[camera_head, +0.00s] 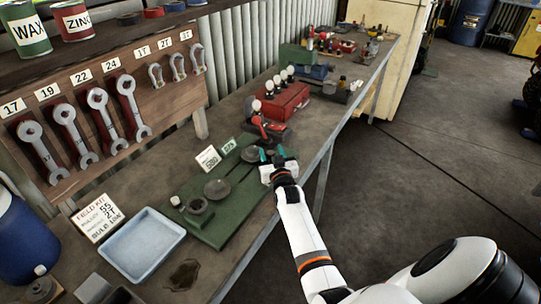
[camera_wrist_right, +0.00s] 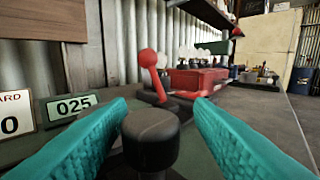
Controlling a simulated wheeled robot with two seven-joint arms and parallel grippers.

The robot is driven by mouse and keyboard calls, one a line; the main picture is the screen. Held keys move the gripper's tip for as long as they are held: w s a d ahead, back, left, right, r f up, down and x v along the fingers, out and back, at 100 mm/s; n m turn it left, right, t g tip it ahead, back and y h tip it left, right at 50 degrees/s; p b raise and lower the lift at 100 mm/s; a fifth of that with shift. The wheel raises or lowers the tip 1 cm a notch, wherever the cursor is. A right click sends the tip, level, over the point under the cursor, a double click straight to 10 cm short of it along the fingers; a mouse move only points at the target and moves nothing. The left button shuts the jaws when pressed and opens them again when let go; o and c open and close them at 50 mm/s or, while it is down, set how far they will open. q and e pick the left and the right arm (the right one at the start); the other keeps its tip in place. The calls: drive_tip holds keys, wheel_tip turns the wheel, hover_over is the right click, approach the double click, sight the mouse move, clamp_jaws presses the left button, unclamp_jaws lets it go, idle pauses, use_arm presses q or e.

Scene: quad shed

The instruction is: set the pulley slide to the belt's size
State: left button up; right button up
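A green board (camera_head: 222,228) lies on the bench with round dark discs on it, one near the middle (camera_head: 216,188) and one farther back (camera_head: 250,154). My right gripper (camera_head: 272,157) is at the board's far right end. In the right wrist view its teal fingers are spread, with a black knob (camera_wrist_right: 151,138) between them and narrow gaps on both sides. My left gripper is out of view.
A red lever (camera_wrist_right: 150,65) and a red box with white bulbs (camera_head: 287,102) stand beyond the gripper. Wrenches (camera_head: 67,122) hang on the back board.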

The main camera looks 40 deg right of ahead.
drive_tip(key=shift+f, duration=0.1)
drive_tip(key=shift+a, duration=0.1)
drive_tip(key=shift+s+a, duration=0.15)
drive_tip(key=shift+s, duration=0.1)
drive_tip(key=b+v, duration=0.1)
drive_tip(key=v, duration=1)
drive_tip(key=shift+s, duration=0.2)
